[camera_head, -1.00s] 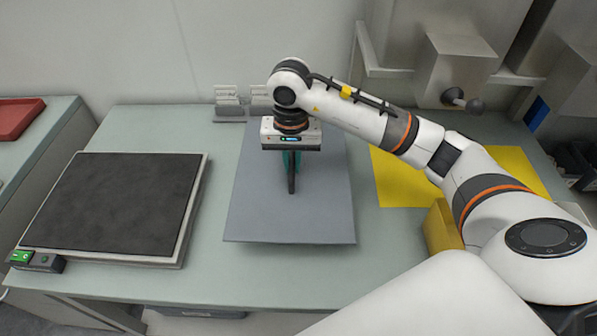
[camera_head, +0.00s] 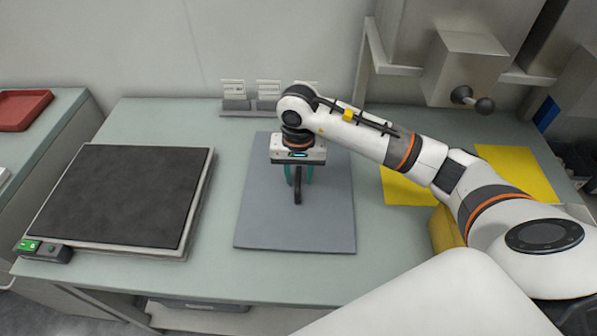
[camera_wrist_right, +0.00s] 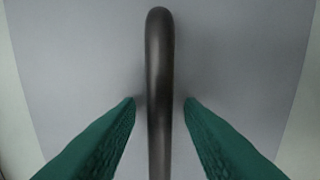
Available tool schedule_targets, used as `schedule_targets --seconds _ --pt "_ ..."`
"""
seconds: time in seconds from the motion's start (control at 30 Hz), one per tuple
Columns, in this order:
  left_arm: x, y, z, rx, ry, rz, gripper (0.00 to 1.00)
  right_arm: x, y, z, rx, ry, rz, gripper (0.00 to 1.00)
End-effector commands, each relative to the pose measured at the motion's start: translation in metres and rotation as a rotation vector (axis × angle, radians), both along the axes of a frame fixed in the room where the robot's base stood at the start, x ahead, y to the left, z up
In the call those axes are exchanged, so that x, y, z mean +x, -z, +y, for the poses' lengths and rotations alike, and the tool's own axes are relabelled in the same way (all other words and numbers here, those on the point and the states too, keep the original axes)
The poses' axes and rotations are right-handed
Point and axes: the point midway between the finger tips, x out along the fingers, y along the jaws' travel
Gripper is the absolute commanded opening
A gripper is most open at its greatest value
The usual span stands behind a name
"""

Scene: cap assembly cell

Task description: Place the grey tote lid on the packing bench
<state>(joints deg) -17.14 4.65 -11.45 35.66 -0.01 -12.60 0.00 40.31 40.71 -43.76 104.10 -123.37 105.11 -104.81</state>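The grey tote lid (camera_head: 260,215) lies flat on the packing bench (camera_head: 215,272), with its dark upright handle (camera_head: 298,190) near its middle. My right gripper (camera_head: 299,174) is above the lid, pointing down. In the right wrist view its green fingertips (camera_wrist_right: 160,101) are on either side of the handle (camera_wrist_right: 159,60), with a narrow gap on each side. The gripper is open around the handle and not clamped on it. The lid's grey surface (camera_wrist_right: 80,60) fills most of that view. My left gripper is not in view.
A black-topped plate with a green switch (camera_head: 122,195) stands left of the lid. A yellow mat (camera_head: 405,187) lies at right, partly behind my right arm. Card holders (camera_head: 268,100) stand at the back. A ball-ended knob (camera_head: 484,105) juts out at upper right. Clear bench lies in front of the lid.

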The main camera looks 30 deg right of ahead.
Motion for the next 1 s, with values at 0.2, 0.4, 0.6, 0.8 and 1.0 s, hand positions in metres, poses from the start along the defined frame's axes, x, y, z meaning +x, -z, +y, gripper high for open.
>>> schedule_targets --seconds 0.2,0.4,0.6,0.8,1.0 --pt "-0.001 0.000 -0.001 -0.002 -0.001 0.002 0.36 0.000 0.000 0.000 0.000 0.000 0.000 0.34" --pt "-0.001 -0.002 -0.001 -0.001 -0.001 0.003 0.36 0.002 -0.015 0.000 0.000 0.001 -0.006 0.34" --pt "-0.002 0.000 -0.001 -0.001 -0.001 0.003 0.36 0.001 -0.051 0.000 0.000 0.000 -0.004 0.34" --pt "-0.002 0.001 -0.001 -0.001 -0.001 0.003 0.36 0.001 -0.073 0.000 0.000 0.000 -0.001 0.34" --pt "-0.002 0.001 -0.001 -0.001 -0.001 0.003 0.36 0.000 -0.078 0.000 -0.001 0.000 0.001 0.34"
